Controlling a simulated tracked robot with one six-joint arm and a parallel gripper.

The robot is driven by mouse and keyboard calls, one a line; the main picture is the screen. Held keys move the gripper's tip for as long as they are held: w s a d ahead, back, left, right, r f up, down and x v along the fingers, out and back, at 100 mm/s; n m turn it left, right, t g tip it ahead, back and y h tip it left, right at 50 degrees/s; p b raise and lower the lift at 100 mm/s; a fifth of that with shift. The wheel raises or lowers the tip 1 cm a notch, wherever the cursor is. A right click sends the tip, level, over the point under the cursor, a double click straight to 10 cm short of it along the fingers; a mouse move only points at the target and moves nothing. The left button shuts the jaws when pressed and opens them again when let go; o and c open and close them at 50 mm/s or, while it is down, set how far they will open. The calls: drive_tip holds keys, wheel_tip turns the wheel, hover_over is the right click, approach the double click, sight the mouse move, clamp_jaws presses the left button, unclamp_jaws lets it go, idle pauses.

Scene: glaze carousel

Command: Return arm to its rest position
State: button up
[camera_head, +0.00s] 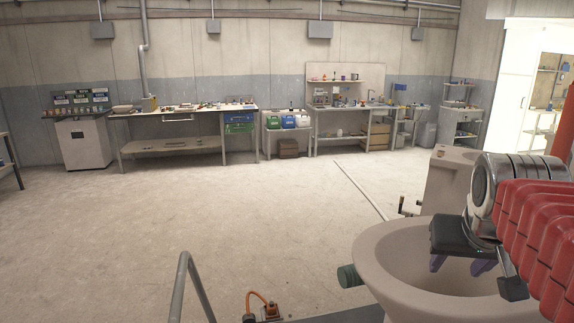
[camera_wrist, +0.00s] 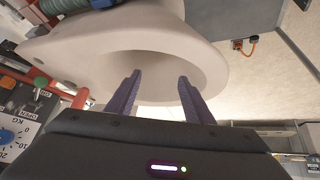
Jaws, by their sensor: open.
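My gripper (camera_head: 463,266) is at the right of the head view, at the end of my red and silver arm. It is over the wide mouth of a large beige bowl-shaped vessel (camera_head: 385,255). In the wrist view its two purple fingers (camera_wrist: 157,92) stand apart with nothing between them. The vessel's rim (camera_wrist: 222,68) and hollow lie beyond the fingers. I cannot tell whether the fingertips are inside the mouth or just above it.
A second beige vessel (camera_head: 440,185) stands behind the first. A grey rail (camera_head: 190,270) and an orange cable fitting (camera_head: 268,308) are at the front. A dial (camera_wrist: 8,135) shows at the wrist view's left. Workbenches line the far wall; the middle floor (camera_head: 230,215) is clear.

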drive_tip(key=s+a+f+n+y, duration=0.1)
drive_tip(key=s+a+f+n, duration=0.1)
drive_tip(key=s+a+f, duration=0.3)
drive_tip(key=s+a+f+n+y, duration=0.2)
drive_tip(key=s+a+f, duration=0.2)
drive_tip(key=a+f, duration=0.4)
drive_tip(key=a, duration=0.3)
drive_tip(key=shift+s+a, duration=0.35)
drive_tip(key=shift+a, duration=0.05)
drive_tip(key=shift+f, duration=0.1)
